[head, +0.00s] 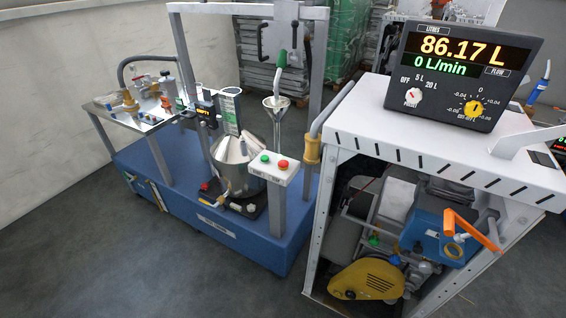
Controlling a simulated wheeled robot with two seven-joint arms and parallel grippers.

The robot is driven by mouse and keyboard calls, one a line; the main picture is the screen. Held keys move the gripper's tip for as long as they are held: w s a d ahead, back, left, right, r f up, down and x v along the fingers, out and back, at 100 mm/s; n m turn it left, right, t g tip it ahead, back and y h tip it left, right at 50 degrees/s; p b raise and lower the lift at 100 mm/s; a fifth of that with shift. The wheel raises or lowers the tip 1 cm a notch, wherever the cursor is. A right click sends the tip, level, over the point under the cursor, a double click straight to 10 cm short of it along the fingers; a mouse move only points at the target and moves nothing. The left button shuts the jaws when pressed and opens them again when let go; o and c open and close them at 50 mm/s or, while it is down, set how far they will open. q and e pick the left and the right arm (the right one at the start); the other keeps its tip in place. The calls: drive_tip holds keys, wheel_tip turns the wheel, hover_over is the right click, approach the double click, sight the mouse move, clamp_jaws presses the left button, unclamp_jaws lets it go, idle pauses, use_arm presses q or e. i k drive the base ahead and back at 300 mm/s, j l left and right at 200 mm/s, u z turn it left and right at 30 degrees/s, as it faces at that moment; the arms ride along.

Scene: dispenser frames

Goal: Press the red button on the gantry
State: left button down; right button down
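The red button (283,164) sits on a small white control box (272,170) on a grey post at the front of the gantry. A green button (265,158) is beside it on the left. The gantry (318,100) is a grey upright frame on a blue base (230,240). Neither of my grippers shows in the head view. Nothing covers the red button.
A white pump cabinet (430,150) stands close on the right, with a display reading 86.17 L and 0 L/min (450,72) on top. A metal vessel (238,165) stands behind the control box. Open grey floor (120,260) lies in front and left.

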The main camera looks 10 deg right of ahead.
sight(282, 164)
drive_tip(key=z, duration=0.25)
drive_tip(key=i+j+z, duration=0.15)
drive_tip(key=j+z, duration=0.2)
drive_tip(key=i+j+z, duration=0.1)
drive_tip(key=j+z, duration=0.65)
drive_tip(key=j, duration=0.15)
drive_tip(key=j+z, duration=0.1)
drive_tip(key=j, duration=0.95)
drive_tip(key=i, duration=0.05)
